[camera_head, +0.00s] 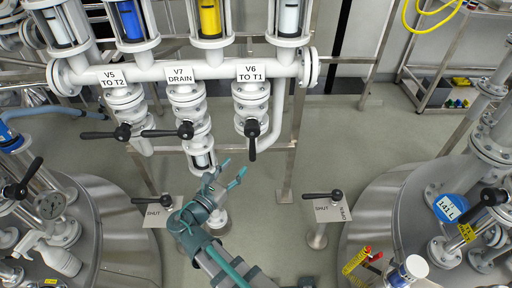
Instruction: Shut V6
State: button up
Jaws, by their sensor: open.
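The V6 valve (251,105) is on the white vertical pipe under the label "V6 TO T1" (251,73). Its black lever (252,142) points down, in line with the pipe.
V7's black lever (167,132) and V5's black lever (105,133) point left, across their pipes. Two small stands with black levers (164,201) (323,196) are on either side of my arm. Steel tanks (105,235) (405,205) flank the floor.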

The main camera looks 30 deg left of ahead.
aim_at(250, 150)
jog(key=w, duration=1)
jog(key=shift+w+a+f, duration=0.1)
jog(key=shift+w+a, duration=0.15)
jog(key=shift+w, duration=0.15)
grip_shut()
